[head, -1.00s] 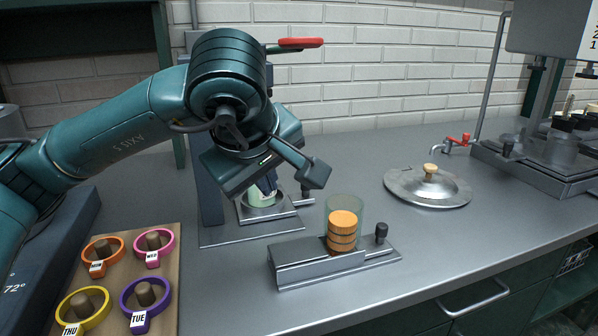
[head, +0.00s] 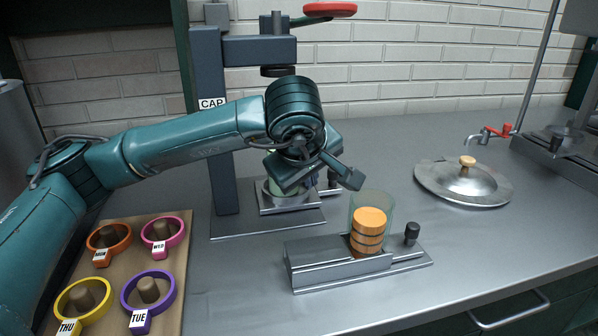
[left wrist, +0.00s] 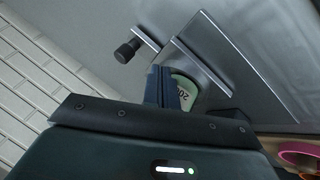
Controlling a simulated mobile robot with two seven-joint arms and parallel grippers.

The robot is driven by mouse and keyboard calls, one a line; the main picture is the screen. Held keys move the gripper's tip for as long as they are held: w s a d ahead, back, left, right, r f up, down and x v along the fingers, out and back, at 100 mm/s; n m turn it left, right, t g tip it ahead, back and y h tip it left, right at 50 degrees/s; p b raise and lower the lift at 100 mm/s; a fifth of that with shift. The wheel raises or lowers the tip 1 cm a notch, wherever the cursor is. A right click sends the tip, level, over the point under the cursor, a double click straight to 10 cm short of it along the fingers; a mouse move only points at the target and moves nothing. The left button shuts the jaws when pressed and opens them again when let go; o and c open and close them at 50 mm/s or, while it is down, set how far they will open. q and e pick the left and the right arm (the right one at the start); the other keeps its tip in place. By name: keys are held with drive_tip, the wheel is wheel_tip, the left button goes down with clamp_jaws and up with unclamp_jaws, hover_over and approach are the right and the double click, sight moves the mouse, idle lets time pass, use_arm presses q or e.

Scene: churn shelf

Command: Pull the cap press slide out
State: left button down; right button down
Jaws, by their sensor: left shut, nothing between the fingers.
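The cap press (head: 228,130) is a blue-grey frame with a CAP label and a red-handled lever (head: 330,10). Its metal slide (head: 312,200) lies at its base and shows in the left wrist view (left wrist: 205,60). The slide's black knob (left wrist: 128,50) sticks out on one side. A pale green jar (left wrist: 183,90) with a partly hidden label stands on the slide. My left gripper (left wrist: 163,86) is shut and empty, with its dark blue fingers beside the jar and apart from the knob. In the head view, my wrist hides the fingertips and part of the jar.
A second slide (head: 310,268) with a glass of stacked orange caps (head: 368,222) stands in front. A board (head: 120,265) with several coloured rings lies at the left. A round metal lid (head: 465,188) lies at the right. Bare counter lies between.

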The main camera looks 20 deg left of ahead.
use_arm(q)
drive_tip(key=shift+w+d+f, duration=0.1)
drive_tip(key=shift+w+d, duration=0.2)
drive_tip(key=shift+w, duration=0.25)
drive_tip(key=shift+w+d, duration=0.3)
drive_tip(key=shift+w, duration=0.25)
drive_tip(key=w+d, duration=0.2)
drive_tip(key=d, duration=0.1)
drive_tip(key=w+d, duration=0.2)
drive_tip(key=d, duration=0.1)
drive_tip(key=w+d, duration=0.2)
drive_tip(key=d, duration=0.1)
drive_tip(key=shift+w+d, duration=0.3)
drive_tip(key=shift+d, duration=0.05)
drive_tip(key=shift+s+a, duration=0.1)
